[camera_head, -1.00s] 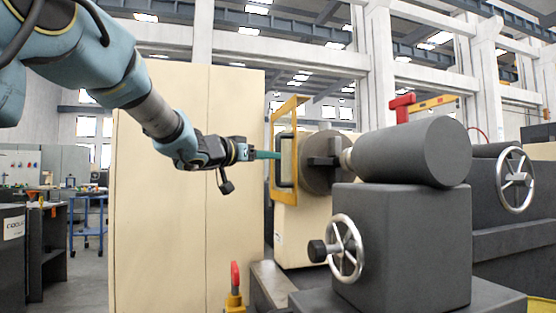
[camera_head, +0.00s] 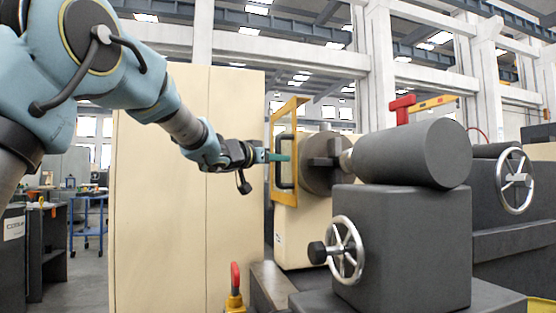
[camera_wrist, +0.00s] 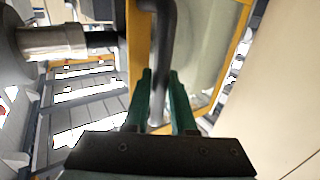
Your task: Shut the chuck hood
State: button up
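The chuck hood (camera_head: 297,103) is a yellow-framed panel with a clear window, standing beside the grey chuck (camera_head: 321,163) of the lathe. A dark bar handle (camera_head: 284,180) runs up its face. The hood's yellow frame (camera_wrist: 136,48) and the handle (camera_wrist: 164,45) also show in the wrist view. My gripper (camera_head: 287,158) has green fingers and is at the handle. In the wrist view my gripper (camera_wrist: 161,75) has its fingers apart, one on each side of the bar as seen. I cannot tell whether they touch it.
A tall cream cabinet (camera_head: 185,190) stands behind my arm. The grey tailstock (camera_head: 405,240) with a handwheel (camera_head: 345,249) stands at right of the chuck. A red-handled yellow item (camera_head: 235,285) is low in front. A red T-handle (camera_head: 402,108) stands behind the tailstock.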

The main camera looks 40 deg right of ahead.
grip_shut()
dwell(0.9)
